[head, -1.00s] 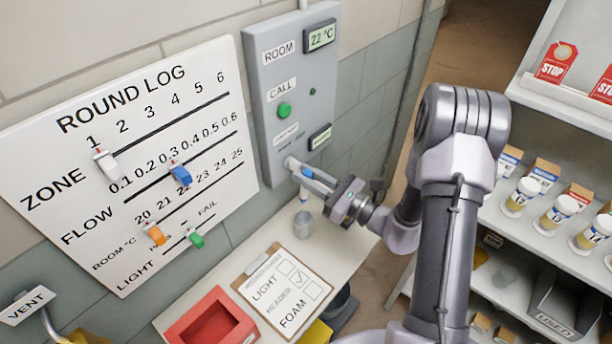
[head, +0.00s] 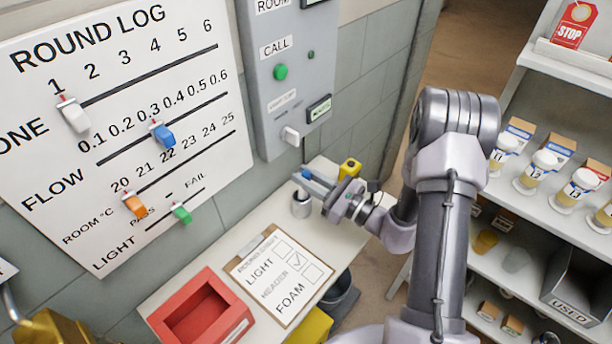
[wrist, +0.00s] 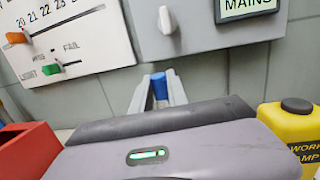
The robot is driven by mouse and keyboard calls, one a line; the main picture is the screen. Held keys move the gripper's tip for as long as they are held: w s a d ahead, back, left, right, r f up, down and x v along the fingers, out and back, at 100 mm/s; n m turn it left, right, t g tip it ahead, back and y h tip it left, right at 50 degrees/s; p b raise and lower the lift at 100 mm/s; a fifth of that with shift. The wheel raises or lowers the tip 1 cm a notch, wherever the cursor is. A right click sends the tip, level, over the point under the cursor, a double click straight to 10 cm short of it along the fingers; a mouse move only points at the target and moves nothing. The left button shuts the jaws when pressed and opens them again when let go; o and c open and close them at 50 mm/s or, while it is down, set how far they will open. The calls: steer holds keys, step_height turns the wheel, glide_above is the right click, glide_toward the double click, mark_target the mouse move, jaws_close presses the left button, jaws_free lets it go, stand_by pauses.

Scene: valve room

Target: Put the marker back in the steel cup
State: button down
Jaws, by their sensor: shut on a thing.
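The steel cup (head: 300,207) stands on the white bench below the grey panel in the head view. My gripper (head: 305,179) is directly over the cup, close to its rim. The gripper is shut on the marker, whose blue end (wrist: 159,87) shows between the fingertips in the wrist view. The marker's lower part is hidden in the head view, so I cannot tell whether its tip is inside the cup. The cup is not visible in the wrist view.
A clipboard (head: 279,277) and a red tray (head: 201,312) lie on the bench (head: 228,238) left of the cup. A yellow work lamp (head: 349,168) stands close behind my gripper. The grey panel (head: 291,85) with a white knob (head: 290,136) is on the wall above.

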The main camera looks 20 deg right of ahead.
stand_by(0.4)
steer(key=c, duration=1.2)
jaws_free()
steer(key=p+v, duration=0.3)
steer(key=v, duration=1.4)
steer(key=shift+s+d, duration=0.2)
